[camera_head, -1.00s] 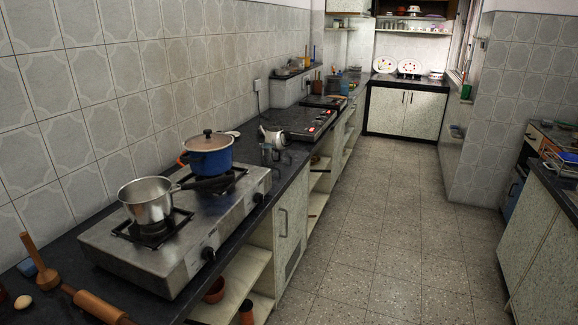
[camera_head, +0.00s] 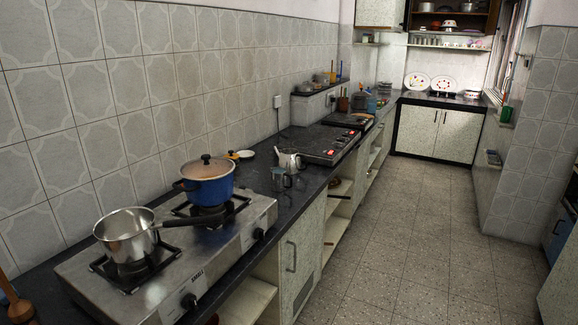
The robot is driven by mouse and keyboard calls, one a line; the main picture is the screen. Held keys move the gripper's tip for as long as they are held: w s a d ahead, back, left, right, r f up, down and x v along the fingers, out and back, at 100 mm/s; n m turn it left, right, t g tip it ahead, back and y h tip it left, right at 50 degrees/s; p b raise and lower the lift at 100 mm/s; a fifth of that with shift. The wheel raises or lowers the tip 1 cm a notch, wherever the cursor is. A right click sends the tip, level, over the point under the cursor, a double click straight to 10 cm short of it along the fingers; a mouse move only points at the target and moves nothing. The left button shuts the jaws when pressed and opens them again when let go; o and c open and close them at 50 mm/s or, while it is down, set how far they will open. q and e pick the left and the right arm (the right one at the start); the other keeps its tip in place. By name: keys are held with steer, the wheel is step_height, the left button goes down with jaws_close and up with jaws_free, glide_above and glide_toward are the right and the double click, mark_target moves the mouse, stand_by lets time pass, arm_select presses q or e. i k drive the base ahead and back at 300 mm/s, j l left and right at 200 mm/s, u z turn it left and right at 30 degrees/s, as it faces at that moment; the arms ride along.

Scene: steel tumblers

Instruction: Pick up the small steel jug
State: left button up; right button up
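Two small steel vessels stand close together on the black counter just beyond the stove in the head view. One is a shiny steel pot-like jug (camera_head: 290,160) with what looks like a spout. The other is a smaller steel vessel (camera_head: 280,179) nearer the counter's front edge. I cannot tell for sure which of them is the small steel jug. Both look upright. Neither my left nor my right gripper is in view.
A steel gas stove (camera_head: 175,262) carries a steel saucepan (camera_head: 122,238) and a lidded blue pot (camera_head: 207,184), just before the vessels. A black hob (camera_head: 318,145) lies beyond them. The tiled floor (camera_head: 400,235) to the right is clear.

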mark_target(278, 175)
steer(key=i+u, duration=0.1)
steer(key=u, duration=0.45)
steer(key=i+l+u, duration=0.35)
steer(key=i+l, duration=0.25)
steer(key=i+l+u, duration=0.2)
steer(key=l, duration=0.3)
steer(key=i+l+u, duration=0.2)
steer(key=l, duration=0.25)
steer(key=i, duration=0.05)
